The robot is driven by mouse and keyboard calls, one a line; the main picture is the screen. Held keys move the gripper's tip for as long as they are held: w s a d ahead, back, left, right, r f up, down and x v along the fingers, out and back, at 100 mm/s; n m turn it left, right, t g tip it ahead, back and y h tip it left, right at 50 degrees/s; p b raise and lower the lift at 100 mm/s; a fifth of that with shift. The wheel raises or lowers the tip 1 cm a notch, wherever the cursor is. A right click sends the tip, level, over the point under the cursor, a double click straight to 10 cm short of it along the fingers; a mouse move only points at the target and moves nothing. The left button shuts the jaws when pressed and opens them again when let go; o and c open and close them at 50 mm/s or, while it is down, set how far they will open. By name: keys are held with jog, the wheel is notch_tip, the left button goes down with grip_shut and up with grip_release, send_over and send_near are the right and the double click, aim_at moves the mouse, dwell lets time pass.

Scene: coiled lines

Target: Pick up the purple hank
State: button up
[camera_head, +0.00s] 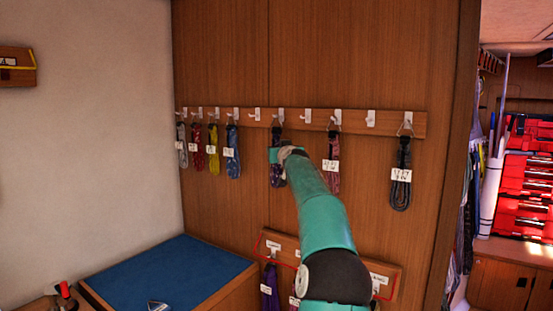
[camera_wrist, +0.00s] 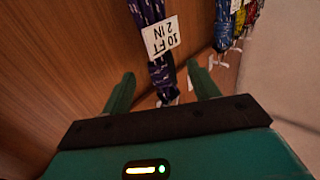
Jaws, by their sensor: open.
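A dark purple hank with light flecks (camera_head: 277,174) hangs from a hook on the upper wooden rail, partly hidden by my arm. It also shows in the wrist view (camera_wrist: 148,12), upside down, with a white tag (camera_wrist: 160,36) reading 10 FT 2 IN. My gripper (camera_wrist: 161,84) is open, with its teal fingers on either side of the hank's narrow part near the hook; I cannot tell whether either touches it. A plainer purple hank (camera_head: 269,287) hangs from the lower rail, left of my arm.
The upper rail (camera_head: 420,124) also holds grey, red, yellow, blue, pink and black tagged hanks; some hooks are bare. The lower rail (camera_head: 286,241) is partly behind my arm. A blue-topped bench (camera_head: 165,272) stands at lower left. Red cases (camera_head: 525,170) fill shelves at right.

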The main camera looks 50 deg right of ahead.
jog(key=shift+x, duration=1.1)
jog(key=shift+c, duration=0.4)
jog(key=c, duration=1)
jog(key=shift+r, duration=0.1)
jog(key=shift+c, duration=0.2)
